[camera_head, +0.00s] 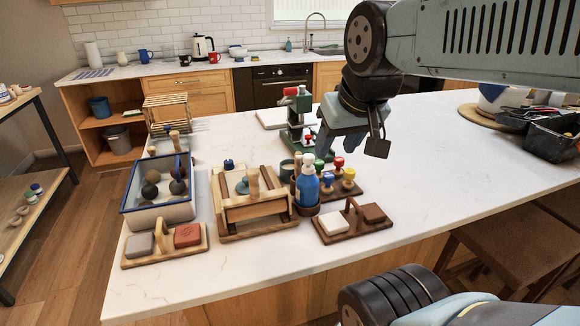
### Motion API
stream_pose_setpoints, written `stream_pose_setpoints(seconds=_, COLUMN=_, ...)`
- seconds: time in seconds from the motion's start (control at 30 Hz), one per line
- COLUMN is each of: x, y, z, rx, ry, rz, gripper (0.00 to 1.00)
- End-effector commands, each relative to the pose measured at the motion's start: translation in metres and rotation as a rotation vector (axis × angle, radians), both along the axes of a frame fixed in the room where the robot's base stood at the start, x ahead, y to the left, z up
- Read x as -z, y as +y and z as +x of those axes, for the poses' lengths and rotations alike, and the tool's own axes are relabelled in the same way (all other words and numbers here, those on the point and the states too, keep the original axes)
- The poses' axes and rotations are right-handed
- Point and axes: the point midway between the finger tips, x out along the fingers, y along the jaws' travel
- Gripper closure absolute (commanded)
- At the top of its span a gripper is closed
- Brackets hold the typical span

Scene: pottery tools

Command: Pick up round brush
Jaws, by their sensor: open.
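I cannot tell for certain which thing is the round brush. A white tray with a blue rim (160,214) stands at the left of the counter and holds dark round-headed pieces (150,191), too small to name surely. A wooden rack (258,212) with an upright handle stands to its right.
Wooden holders with blocks (165,247) (350,222) line the front. A dark bin (552,136) sits far right. The counter's right middle (440,170) is clear.

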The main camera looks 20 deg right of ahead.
Motion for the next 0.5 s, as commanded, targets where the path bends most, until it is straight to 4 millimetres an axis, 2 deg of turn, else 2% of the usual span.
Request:
stream_pose_setpoints(seconds=0.17, x=-0.004, y=0.000, z=0.013, rx=-0.042, ry=0.036, rz=-0.029, gripper=0.50)
stream_pose_setpoints(seconds=0.27, x=-0.008, y=0.003, z=0.030, rx=-0.104, ry=0.081, rz=-0.065, gripper=0.50)
stream_pose_setpoints(seconds=0.5, x=-0.012, y=0.004, z=0.083, rx=-0.304, ry=0.221, rz=-0.148, gripper=0.50)
